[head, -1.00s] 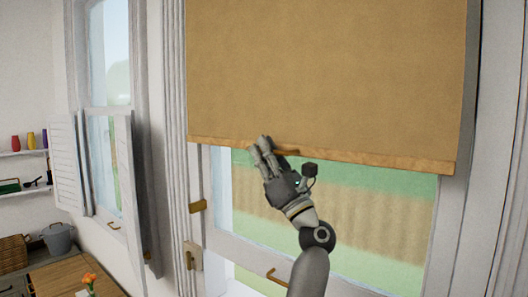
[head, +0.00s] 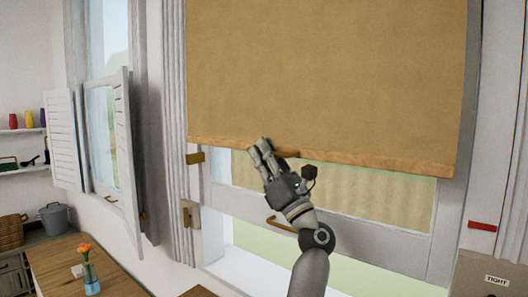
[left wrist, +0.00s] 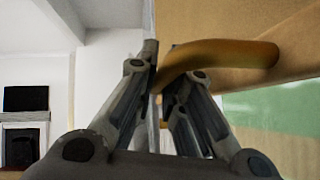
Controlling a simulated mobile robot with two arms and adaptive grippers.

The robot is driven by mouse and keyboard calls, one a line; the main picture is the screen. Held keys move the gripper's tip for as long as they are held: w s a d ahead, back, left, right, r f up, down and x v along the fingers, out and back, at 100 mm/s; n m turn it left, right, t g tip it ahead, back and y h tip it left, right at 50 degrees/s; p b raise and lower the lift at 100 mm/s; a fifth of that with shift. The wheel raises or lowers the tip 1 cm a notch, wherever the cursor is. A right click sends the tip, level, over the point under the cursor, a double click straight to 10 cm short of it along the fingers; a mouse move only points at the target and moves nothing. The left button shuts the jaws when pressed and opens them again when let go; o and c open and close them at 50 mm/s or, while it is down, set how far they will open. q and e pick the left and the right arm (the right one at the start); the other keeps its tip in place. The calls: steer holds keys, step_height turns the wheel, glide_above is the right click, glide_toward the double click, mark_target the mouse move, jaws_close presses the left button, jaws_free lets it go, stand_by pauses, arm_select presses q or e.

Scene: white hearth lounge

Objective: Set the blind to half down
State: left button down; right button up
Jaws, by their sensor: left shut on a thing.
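The tan blind (head: 325,75) hangs over the upper part of the window in the head view. Its bottom bar (head: 380,166) slopes slightly down to the right in the picture, with window glass showing below it. My left gripper (head: 260,148) is at this bar, left of its middle. In the left wrist view its two fingers (left wrist: 162,75) are shut on the curved wooden pull handle (left wrist: 232,54) of the blind. The handle's end between the fingers is partly hidden. My right gripper is not in view.
A white window frame (head: 350,232) with a brass handle lies behind my left arm. Open white shutters (head: 122,160) stand to the left. A wooden table with a flower vase (head: 90,278) is at lower left. A box marked TIGHT (head: 497,280) is at lower right.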

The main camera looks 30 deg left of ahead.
arm_select(q)
step_height(320, 180, down, 2)
steer(key=shift+b, duration=0.45)
steer(key=c, duration=1.5)
jaws_free()
steer(key=v, duration=1.2)
steer(key=shift+c, duration=0.2)
